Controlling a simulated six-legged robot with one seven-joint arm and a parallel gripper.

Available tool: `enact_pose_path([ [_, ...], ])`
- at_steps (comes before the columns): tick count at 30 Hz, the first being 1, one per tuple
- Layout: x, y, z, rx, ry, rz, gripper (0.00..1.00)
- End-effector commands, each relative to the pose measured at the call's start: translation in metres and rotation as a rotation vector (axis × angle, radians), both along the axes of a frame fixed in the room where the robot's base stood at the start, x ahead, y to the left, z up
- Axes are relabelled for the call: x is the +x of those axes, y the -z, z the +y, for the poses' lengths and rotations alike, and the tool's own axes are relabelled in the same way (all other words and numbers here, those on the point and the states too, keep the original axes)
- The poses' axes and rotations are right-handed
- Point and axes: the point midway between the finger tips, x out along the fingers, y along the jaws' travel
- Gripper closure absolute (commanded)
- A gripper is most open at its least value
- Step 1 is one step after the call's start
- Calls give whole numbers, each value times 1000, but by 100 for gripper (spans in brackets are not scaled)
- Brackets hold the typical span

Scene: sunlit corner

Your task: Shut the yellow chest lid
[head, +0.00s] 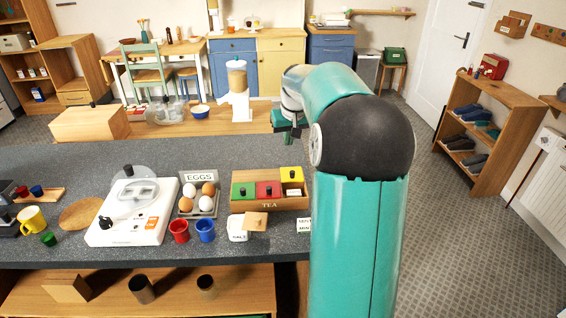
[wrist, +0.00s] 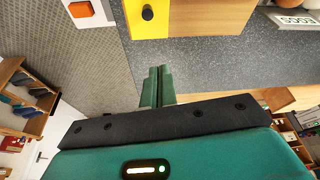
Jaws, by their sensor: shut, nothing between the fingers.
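The wooden TEA chest (head: 270,206) stands on the grey counter, with a green lid (head: 243,190), a red lid (head: 268,189) and a yellow lid (head: 291,173) side by side.
The counter (head: 230,155) behind the chest is clear.

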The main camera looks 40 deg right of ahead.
Motion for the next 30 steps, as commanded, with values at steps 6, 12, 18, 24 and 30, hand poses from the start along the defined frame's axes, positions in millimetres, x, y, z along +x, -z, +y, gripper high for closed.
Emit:
enact_pose_path([
  [6,2,17,-8,3,12,2,100],
  [12,11,51,-14,3,13,3,100],
  [18,22,82,-18,3,11,2,100],
  [24,15,94,-15,-1,11,-1,100],
  [30,-4,93,-7,0,9,0,100],
])
